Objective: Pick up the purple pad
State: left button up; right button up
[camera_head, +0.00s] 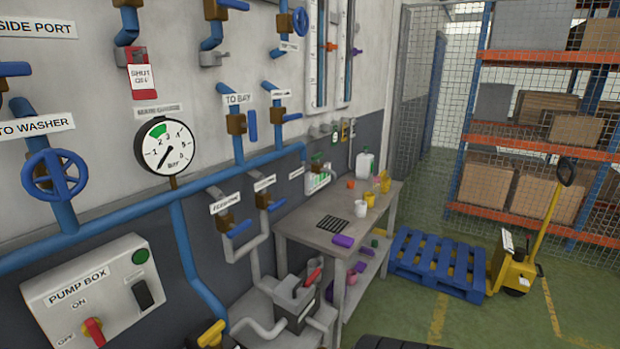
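A small purple pad (343,241) lies flat on the near front corner of the grey workbench (305,232), close to the edge. Another purple item (360,267) shows lower down, at the shelf under the bench top; its shape is hard to make out. Neither of my grippers shows in the head view, and nothing is touching the purple pad.
A black grate (332,224), a white cup (361,208), a yellow cup (369,199) and a white jug (364,165) stand on the bench. A pump (297,303) is in front. A blue pallet (440,262) and yellow pallet truck (515,270) stand right. Pipes line the left wall.

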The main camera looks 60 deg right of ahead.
aim_at(344, 242)
jog(key=z, duration=2.3)
